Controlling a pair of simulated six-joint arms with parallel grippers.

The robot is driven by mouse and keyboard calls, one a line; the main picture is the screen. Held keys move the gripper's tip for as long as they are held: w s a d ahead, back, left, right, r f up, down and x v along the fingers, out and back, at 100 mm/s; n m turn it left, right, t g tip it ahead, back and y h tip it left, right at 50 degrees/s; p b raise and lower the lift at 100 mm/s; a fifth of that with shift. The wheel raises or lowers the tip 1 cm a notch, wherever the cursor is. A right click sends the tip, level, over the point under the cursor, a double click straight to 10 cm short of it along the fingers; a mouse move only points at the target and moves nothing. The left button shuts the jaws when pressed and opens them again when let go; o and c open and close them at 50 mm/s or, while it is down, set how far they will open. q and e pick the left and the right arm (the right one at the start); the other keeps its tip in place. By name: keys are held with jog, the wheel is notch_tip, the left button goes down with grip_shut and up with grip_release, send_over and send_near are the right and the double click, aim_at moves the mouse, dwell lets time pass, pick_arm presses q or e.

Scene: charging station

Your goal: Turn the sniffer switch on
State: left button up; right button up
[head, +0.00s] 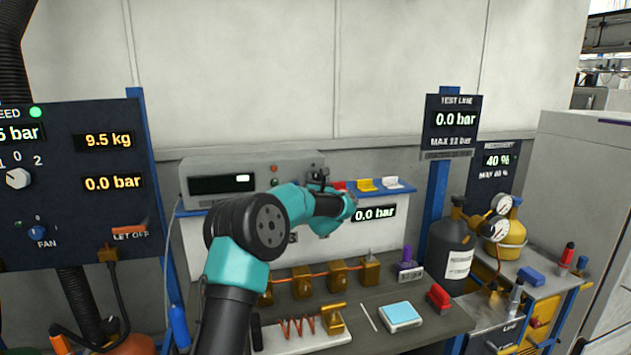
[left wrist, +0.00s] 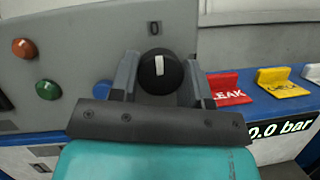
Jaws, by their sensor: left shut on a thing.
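The sniffer appears to be the grey box (head: 207,168) with a lit display on the blue shelf; its front panel (left wrist: 85,50) fills the left of the left wrist view. The switch is a round black knob (left wrist: 158,72) with a white pointer mark, which points about straight up at a "0" printed above it. My left gripper (left wrist: 160,80) is shut on the knob, one finger on each side. In the head view my left gripper (head: 318,181) is at the right end of the box, and the arm hides the knob. My right gripper is not in view.
An orange button (left wrist: 24,49), a green one (left wrist: 48,90) and a blue one (left wrist: 103,90) sit left of the knob. A red LEAK tag (left wrist: 228,90) and a yellow tag (left wrist: 283,83) stand close on the right. Brass fittings (head: 337,277) stand on the bench below.

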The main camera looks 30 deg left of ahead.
pick_arm(q)
jog(key=shift+m, duration=0.5)
jog(key=shift+c, duration=0.2)
jog(key=m+t+h, duration=0.1)
jog(key=m+h, duration=0.2)
jog(key=m, duration=0.2)
jog(key=m+h, duration=0.1)
jog(key=m, duration=0.2)
jog(key=m+h, duration=0.1)
jog(key=m, duration=0.2)
jog(key=shift+s+a+r+h, duration=0.1)
jog(key=shift+r+h, duration=0.05)
jog(key=shift+h, duration=0.15)
jog(key=m, duration=0.2)
jog(key=m+g+h, duration=0.1)
jog(key=m, duration=0.1)
jog(key=shift+m+h, duration=0.3)
jog(key=shift+m, duration=0.1)
jog(key=shift+r+m+g, duration=0.1)
jog(key=shift+m+g, duration=0.6)
jog(key=shift+m, duration=1.4)
jog(key=o, duration=0.9)
jog(key=shift+o, duration=0.2)
